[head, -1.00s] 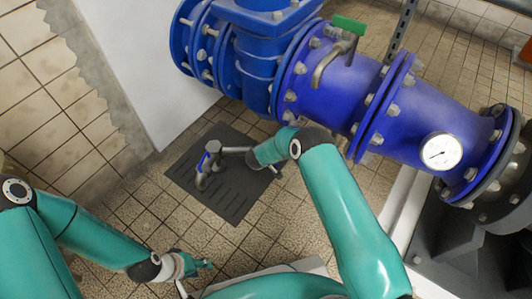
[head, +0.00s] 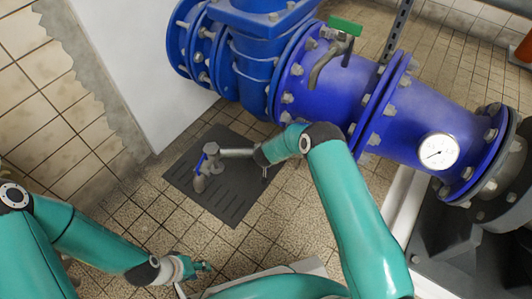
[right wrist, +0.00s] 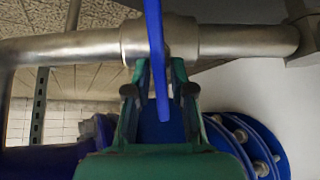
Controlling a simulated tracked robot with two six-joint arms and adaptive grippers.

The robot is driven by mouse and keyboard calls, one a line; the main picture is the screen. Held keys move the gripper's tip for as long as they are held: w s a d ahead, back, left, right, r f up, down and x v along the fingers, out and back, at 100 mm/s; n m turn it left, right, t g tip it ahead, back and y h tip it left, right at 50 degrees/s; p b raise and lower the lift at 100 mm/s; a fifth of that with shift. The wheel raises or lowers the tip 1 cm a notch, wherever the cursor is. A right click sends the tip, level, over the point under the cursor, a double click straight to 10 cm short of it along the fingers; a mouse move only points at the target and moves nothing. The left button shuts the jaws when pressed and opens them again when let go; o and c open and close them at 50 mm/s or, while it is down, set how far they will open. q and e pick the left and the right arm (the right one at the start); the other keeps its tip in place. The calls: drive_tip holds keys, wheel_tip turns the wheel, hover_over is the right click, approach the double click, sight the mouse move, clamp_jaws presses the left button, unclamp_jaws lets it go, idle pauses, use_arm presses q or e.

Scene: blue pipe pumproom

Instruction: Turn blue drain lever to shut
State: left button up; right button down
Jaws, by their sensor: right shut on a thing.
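The blue drain lever (right wrist: 156,50) hangs in front of the valve body on the silver drain pipe (right wrist: 240,38) in the right wrist view. My right gripper (right wrist: 161,72) is shut on the lever, one green finger on each side.
The large blue pipe (head: 335,95) with bolted flanges crosses above, carrying a green-handled valve (head: 345,26) and a gauge (head: 438,151). A dark floor grate (head: 235,205) lies under the drain. A white wall (head: 135,70) stands behind.

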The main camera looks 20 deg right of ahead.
drive_tip(key=shift+a, duration=0.1)
idle(0.4)
drive_tip(key=c, duration=1.2)
unclamp_jaws()
drive_tip(key=v, duration=1.1)
drive_tip(key=shift+s+r, duration=0.3)
drive_tip(key=shift+s, duration=0.05)
